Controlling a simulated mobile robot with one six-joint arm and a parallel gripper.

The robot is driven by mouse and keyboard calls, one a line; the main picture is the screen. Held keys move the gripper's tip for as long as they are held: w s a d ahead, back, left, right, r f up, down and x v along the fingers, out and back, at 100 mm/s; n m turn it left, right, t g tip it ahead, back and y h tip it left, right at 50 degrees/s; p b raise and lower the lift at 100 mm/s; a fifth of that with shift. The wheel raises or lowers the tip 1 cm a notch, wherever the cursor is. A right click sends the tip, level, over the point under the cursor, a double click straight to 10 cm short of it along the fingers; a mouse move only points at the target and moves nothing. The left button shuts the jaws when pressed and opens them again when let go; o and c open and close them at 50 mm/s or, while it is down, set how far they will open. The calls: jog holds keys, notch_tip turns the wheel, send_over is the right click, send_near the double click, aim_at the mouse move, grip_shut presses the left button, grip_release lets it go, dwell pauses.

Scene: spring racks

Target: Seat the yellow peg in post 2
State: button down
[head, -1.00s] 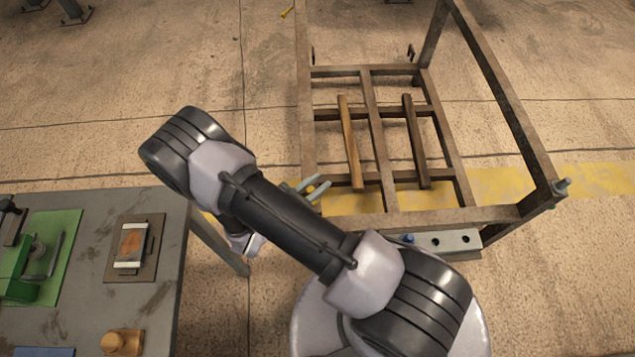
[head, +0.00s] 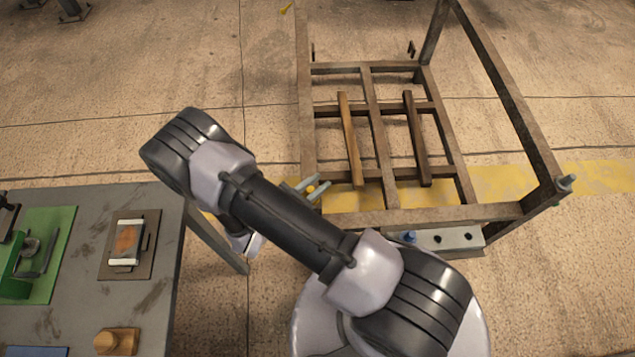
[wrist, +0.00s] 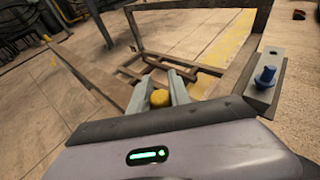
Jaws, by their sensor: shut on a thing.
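The yellow peg (wrist: 160,98) is between the two grey fingers of my gripper (wrist: 163,90) in the wrist view, with only its rounded end showing. In the head view my gripper (head: 311,189) is partly hidden behind my arm, and a bit of yellow shows between its fingers. It is in the air near the brown metal rack (head: 444,213), at the rack's near left corner. The rack has several upright posts. I see no numbers, so I cannot tell which is post 2.
A small yellow thing (head: 287,8) shows by the left post. A work table (head: 75,300) stands at left.

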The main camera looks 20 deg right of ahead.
jog(key=shift+f+b, duration=0.55)
jog(key=shift+f, duration=0.15)
jog(key=c, duration=1.1)
grip_release()
jog(key=shift+c, duration=0.2)
jog(key=p+v, duration=0.3)
jog(key=v, duration=0.9)
